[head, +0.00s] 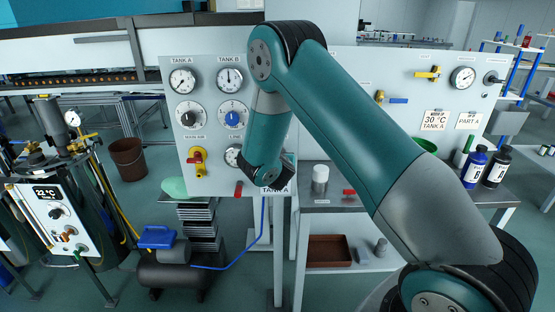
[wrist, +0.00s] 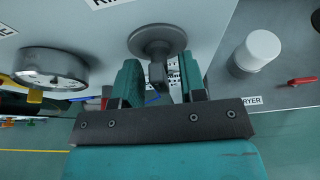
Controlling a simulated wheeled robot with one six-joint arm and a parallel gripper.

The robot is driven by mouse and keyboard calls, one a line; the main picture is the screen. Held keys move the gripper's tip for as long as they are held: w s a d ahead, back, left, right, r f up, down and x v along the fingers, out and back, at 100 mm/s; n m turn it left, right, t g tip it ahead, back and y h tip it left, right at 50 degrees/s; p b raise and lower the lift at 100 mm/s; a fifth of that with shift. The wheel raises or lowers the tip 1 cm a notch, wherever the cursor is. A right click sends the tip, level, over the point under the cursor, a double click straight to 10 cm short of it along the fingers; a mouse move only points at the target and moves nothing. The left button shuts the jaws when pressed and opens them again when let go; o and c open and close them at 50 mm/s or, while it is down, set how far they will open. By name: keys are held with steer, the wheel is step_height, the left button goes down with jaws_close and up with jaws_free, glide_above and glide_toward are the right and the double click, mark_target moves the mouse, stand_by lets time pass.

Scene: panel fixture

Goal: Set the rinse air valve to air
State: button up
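In the wrist view a grey round knob with a stubby handle (wrist: 157,42) stands out from the pale panel. I take it to be the rinse air valve, but the label above it is cut off and its setting cannot be read. My gripper (wrist: 162,82) is open, its teal fingers to either side of the handle's lower end, with gaps visible. Whether a finger touches the handle cannot be told. In the head view my arm hides this valve and the fingers.
The line gauge (wrist: 50,68) is left of the valve. A white cylinder (wrist: 257,50) and a red handle (wrist: 301,81) are to the right. In the head view the red and yellow main air valve (head: 198,162) and tank gauges (head: 182,81) sit left of my arm.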

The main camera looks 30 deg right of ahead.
jaws_close()
